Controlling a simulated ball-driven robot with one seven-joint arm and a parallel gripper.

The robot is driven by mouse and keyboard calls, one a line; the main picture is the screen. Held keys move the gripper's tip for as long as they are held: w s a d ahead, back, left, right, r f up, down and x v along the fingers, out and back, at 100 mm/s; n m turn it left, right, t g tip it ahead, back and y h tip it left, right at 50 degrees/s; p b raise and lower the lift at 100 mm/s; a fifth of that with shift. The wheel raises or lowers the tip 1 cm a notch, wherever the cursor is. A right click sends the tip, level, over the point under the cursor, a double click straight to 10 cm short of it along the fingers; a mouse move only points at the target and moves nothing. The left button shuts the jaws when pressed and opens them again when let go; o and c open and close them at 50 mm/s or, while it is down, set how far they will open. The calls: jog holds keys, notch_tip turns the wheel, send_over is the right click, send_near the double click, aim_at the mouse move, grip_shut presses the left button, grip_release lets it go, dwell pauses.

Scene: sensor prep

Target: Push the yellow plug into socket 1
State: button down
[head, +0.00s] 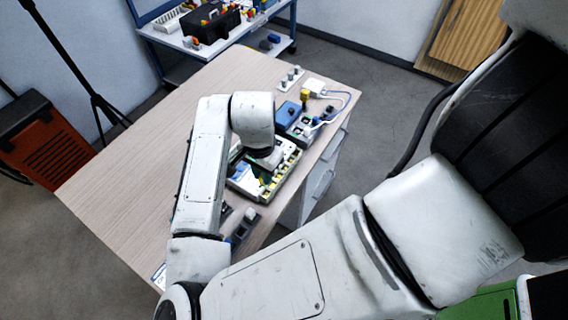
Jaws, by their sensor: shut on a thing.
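My gripper (265,162) points down over a pale-framed board (241,185) near the table's right edge. My wrist hides much of it, and its fingertips are hard to make out. It is shut on a small yellow piece, which I take for the yellow plug (258,184), low over or at the board. I cannot tell whether the plug is in a socket or apart from it. The board carries green areas and a row of yellowish parts along its right side. Socket numbers are too small to read, so socket 1 cannot be singled out.
A blue box (288,114), a white box with cables (313,86) and a small yellow object (305,96) stand behind the board. Small grey parts (243,225) lie in front of it. The wooden table (130,175) is clear on the left. A shelf bench (190,45) stands beyond.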

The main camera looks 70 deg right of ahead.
jog(key=shift+f+b, duration=1.1)
jog(key=shift+f, duration=0.3)
jog(key=shift+f+b, duration=0.4)
jog(key=shift+f, duration=0.05)
jog(key=shift+f+b, duration=0.7)
jog(key=shift+f, duration=0.65)
dwell(2.5)
jog(key=c, duration=0.8)
grip_release()
jog(key=shift+r+p, duration=2.9)
jog(key=shift+r, duration=0.65)
